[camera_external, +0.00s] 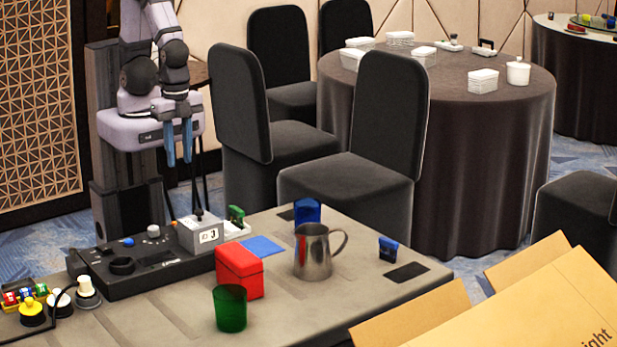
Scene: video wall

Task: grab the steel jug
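The steel jug (312,254) stands upright on the grey table, right of its middle, with its handle toward the right. My gripper (179,146) hangs at the upper left with its two blue fingers pointing down. It is well above and behind the table, up and left of the jug and far from it.
A red box (240,272) stands close left of the jug, a green cup (230,308) in front, and a blue cup (307,212) just behind it. A small blue object (388,249) is at right. A black console (150,262) fills the left. An open cardboard box (530,300) is front right.

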